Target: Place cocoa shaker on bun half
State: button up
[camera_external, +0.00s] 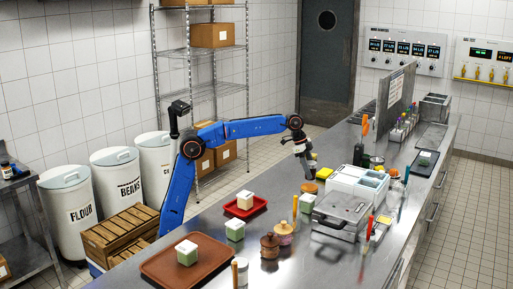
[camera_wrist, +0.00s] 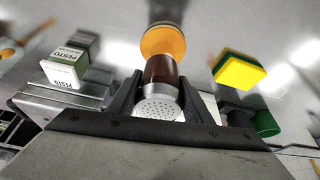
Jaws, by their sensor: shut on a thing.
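The cocoa shaker (camera_wrist: 161,92) has a dark brown body and a silver perforated top. In the wrist view it is between the two black fingers of my gripper (camera_wrist: 158,95), which is shut on it. The orange-tan bun half (camera_wrist: 162,41) lies just beyond the shaker's brown end, which overlaps its edge in the picture. In the external view my gripper (camera_external: 308,172) points down over the counter, close above the bun half (camera_external: 308,188). I cannot tell whether shaker and bun touch.
A yellow-green sponge (camera_wrist: 238,71) lies right of the bun, and a pesto box (camera_wrist: 66,68) stands left. In the external view, a white bin unit (camera_external: 345,183) and a grey press (camera_external: 341,212) stand to the right. Two lidded pots (camera_external: 284,233) stand nearer the camera.

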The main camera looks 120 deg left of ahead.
jog(key=shift+f, duration=1.6)
jog(key=shift+f, duration=0.15)
jog(key=o, duration=1.2)
jog(key=shift+c, duration=0.2)
jog(key=v, duration=1.2)
